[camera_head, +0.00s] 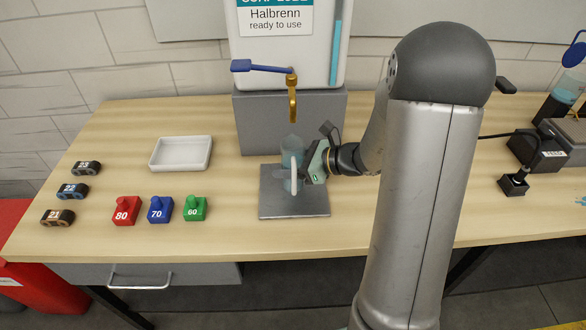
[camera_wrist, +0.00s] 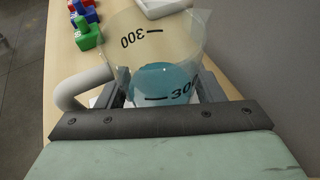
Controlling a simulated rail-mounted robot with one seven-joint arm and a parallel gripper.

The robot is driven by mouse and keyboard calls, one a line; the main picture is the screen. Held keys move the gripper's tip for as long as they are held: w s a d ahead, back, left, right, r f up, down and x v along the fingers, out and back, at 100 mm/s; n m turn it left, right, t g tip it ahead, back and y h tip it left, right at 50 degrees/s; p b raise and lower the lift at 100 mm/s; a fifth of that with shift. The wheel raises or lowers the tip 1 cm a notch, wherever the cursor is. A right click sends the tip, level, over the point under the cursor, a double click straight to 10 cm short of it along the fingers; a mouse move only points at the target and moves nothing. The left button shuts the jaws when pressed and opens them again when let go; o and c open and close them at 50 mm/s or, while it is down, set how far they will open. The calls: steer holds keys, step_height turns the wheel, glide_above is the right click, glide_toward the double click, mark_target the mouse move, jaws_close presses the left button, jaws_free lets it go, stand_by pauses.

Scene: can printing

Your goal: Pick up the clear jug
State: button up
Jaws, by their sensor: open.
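The clear jug (camera_head: 291,158) stands upright on a grey square plate (camera_head: 293,205) below the brass tap, with its white handle facing the front. In the wrist view the jug (camera_wrist: 152,45) shows 300 marks and blue-green liquid low inside. My gripper (camera_head: 305,170) is at the jug's right side in the head view. In the wrist view my gripper's fingers (camera_wrist: 160,98) are open, with the jug's body between or just ahead of them. Whether the fingers touch the jug cannot be told. The white handle (camera_wrist: 82,88) lies to the left in that view.
The brass tap (camera_head: 292,98) with a blue lever hangs over the jug from the white tank (camera_head: 290,50). A white tray (camera_head: 181,153), red block (camera_head: 125,211), blue block (camera_head: 160,210) and green block (camera_head: 194,209) stand to the left. The table between tray and plate is clear.

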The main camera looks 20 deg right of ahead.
steer(key=c, duration=1.1)
steer(key=shift+o, duration=0.2)
steer(key=shift+r, duration=0.1)
